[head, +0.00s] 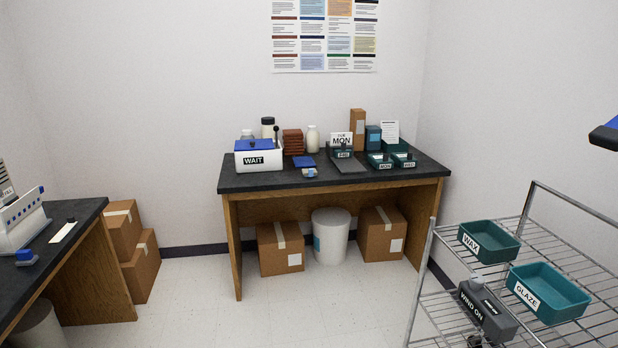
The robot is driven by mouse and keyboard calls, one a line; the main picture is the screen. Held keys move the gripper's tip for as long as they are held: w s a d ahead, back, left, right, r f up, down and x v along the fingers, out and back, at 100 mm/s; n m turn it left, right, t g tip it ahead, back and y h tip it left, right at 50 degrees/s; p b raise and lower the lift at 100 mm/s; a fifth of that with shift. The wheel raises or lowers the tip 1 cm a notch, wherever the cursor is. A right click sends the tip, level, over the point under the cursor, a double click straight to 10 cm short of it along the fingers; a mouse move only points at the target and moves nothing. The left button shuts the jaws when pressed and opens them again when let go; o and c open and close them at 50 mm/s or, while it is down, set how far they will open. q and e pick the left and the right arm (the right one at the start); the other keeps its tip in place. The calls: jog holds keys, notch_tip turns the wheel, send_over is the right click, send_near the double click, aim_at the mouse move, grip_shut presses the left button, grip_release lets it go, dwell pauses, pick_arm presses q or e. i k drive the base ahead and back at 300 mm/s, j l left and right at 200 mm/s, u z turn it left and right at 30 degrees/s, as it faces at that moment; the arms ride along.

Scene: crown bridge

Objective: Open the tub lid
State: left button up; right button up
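A white tub (259,162) labelled WAIT stands at the left end of the black-topped bench against the back wall. Its blue lid (254,145) lies flat across the top and looks shut. A thin dark upright piece with a round top (276,132) shows at the tub's right rear; I cannot tell whether it is joined to the lid. The inside of the tub is hidden.
The bench (340,182) also holds brown blocks (293,142), bottles, a MON stand and green trays. A wire cart (560,250) with WAX and GLAZE trays stands front right. Another bench (65,235) is at left. The floor (290,310) between is clear.

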aim_at(265, 143)
jog(key=i+u, duration=0.1)
jog(key=i, duration=0.55)
jog(key=i+l, duration=0.15)
jog(key=i, duration=0.5)
jog(key=i+u, duration=0.15)
jog(key=i, duration=0.5)
